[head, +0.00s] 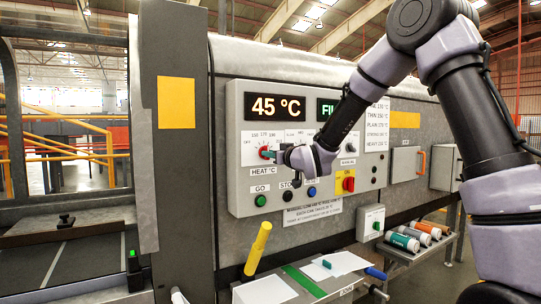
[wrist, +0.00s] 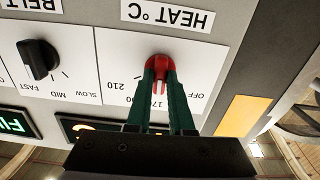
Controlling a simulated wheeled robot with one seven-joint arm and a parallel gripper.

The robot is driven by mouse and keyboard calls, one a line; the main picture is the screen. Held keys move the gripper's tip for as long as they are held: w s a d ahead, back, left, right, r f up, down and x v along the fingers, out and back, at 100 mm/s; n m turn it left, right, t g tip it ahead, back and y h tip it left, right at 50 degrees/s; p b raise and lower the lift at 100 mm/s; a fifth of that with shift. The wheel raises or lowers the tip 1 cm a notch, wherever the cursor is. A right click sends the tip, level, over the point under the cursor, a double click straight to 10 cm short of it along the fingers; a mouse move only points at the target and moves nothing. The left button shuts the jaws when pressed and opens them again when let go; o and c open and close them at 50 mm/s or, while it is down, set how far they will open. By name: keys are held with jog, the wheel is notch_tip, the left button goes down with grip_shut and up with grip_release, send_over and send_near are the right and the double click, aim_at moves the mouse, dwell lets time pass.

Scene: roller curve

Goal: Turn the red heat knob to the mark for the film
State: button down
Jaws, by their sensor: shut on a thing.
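The red heat knob (head: 264,152) sits on the grey control panel above the HEAT °C label (head: 263,172). It also shows in the wrist view (wrist: 160,62), where the panel appears upside down. My gripper (head: 275,154) is shut on the knob, its two dark green fingers (wrist: 161,78) on either side of it. Around the knob the white dial shows OFF, 170 and 210 in the wrist view; the fingers cover part of the scale. I cannot tell which mark the knob points at. The display (head: 277,107) reads 45 °C. A green display (head: 327,109) starting "FI" and the film chart (head: 377,125) are partly hidden by my arm.
The black belt knob (wrist: 39,60) is beside the heat dial. Below are the green GO button (head: 260,200), other buttons and a red-on-yellow switch (head: 346,182).

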jog(key=shift+m, duration=0.3)
jog(key=c, duration=0.8)
grip_release()
jog(key=v, duration=1.1)
jog(key=shift+w, duration=0.1)
